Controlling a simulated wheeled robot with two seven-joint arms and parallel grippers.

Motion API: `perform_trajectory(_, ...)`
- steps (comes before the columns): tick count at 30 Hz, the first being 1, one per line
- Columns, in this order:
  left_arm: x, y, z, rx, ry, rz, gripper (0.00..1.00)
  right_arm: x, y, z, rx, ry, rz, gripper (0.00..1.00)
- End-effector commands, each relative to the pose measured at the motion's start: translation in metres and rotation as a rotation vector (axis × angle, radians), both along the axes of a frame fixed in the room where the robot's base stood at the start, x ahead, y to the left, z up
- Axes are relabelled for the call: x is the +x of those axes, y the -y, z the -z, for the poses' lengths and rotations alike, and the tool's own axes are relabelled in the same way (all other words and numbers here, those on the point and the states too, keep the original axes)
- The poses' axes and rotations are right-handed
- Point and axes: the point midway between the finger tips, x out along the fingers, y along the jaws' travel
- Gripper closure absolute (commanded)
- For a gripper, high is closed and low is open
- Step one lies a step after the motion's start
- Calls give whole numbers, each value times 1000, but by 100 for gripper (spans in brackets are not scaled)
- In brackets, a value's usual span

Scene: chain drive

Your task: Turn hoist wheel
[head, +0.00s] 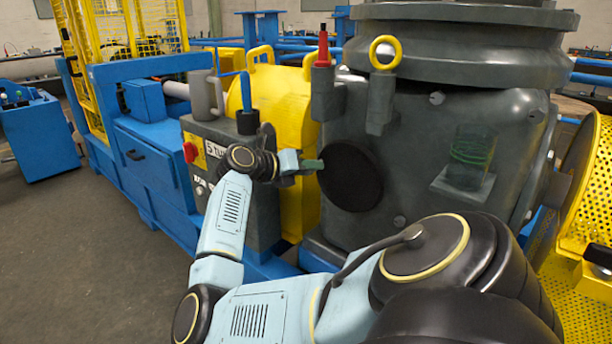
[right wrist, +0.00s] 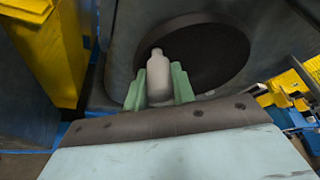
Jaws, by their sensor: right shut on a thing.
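The hoist wheel is a dark round disc (head: 352,176) on the side of the big grey machine housing (head: 430,110). In the right wrist view, the wheel (right wrist: 215,55) fills the upper middle, with a pale grey handle (right wrist: 160,75) at its left edge. My right gripper (head: 316,164) reaches the wheel's left rim. Its green fingers (right wrist: 159,85) stand on both sides of the handle and are shut on it. In the head view the handle is hidden by the fingers. My left gripper is not in view.
A grey control box (head: 218,160) with a red knob stands left of the wheel, before a yellow cover (head: 285,100). A yellow ring bolt (head: 385,52) sits above the wheel. A yellow mesh guard (head: 590,190) is at right. Open floor lies at lower left.

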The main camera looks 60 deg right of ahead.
Motion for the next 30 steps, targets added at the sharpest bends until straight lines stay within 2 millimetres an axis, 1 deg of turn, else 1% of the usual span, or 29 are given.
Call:
perform_trajectory(1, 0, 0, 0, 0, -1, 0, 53, -1, 0, -5, -13, 29, 2, 100)
perform_trajectory(3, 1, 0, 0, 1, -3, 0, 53, -1, 0, -8, -22, 68, 3, 100)
perform_trajectory(12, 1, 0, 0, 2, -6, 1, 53, -2, -1, -15, -50, 167, 2, 100)
perform_trajectory(28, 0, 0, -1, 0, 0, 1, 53, -2, -1, -17, -55, 185, 3, 100)
perform_trajectory(29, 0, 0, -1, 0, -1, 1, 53, -2, -1, -17, -55, 185, 3, 71)
perform_trajectory(30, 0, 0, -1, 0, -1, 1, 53, -2, -1, -17, -55, 185, 3, 66)
